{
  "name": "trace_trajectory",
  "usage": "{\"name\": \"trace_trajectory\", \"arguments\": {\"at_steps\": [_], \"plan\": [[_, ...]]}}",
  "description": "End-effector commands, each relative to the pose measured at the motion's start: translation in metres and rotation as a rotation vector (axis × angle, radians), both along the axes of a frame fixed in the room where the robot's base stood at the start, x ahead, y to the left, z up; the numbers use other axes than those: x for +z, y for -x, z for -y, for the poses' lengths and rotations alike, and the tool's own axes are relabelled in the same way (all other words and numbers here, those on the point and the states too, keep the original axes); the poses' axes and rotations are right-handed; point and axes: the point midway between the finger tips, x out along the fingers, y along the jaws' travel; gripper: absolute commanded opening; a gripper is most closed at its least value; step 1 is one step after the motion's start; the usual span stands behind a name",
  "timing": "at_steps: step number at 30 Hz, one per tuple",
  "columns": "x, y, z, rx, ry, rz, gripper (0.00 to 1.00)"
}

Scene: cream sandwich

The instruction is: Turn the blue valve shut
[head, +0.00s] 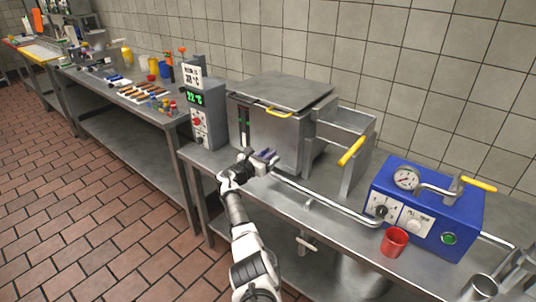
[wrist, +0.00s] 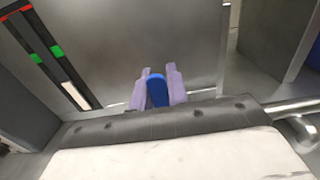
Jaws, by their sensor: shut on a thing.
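The blue valve handle (wrist: 156,91) shows between the two pale purple fingers of my gripper (wrist: 157,88) in the wrist view. The fingers are shut on it, one on each side. In the head view my gripper (head: 265,156) is at the front of the steel tank (head: 275,138), near the left end of a steel pipe (head: 325,200). The valve body is hidden behind my gripper, and I cannot tell how far the handle is turned.
A grey control box (head: 204,112) stands left of the tank. A blue machine (head: 428,205) with a gauge and a red cup (head: 394,242) are to the right. A yellow handle (head: 351,151) sticks out right of the tank. The tiled floor (head: 110,225) at left is clear.

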Motion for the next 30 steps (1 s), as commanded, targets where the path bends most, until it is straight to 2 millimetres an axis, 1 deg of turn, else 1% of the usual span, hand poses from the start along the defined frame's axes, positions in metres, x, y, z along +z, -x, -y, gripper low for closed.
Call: {"name": "trace_trajectory", "arguments": {"at_steps": [12, 13, 17, 18, 26, 30], "plan": [[-0.0012, 0.0001, -0.0008, 0.001, 0.007, -0.008, 0.0], [-0.0012, 0.0, -0.0009, 0.001, 0.007, -0.008, 0.19], [-0.0011, 0.0, -0.0007, 0.001, 0.007, -0.006, 0.36], [-0.001, 0.0, -0.0007, 0.001, 0.006, -0.006, 0.38], [-0.0005, 0.0002, -0.0008, 0.001, 0.005, -0.005, 0.38], [-0.0009, 0.0047, -0.0044, 0.001, 0.004, -0.004, 0.38]]}}
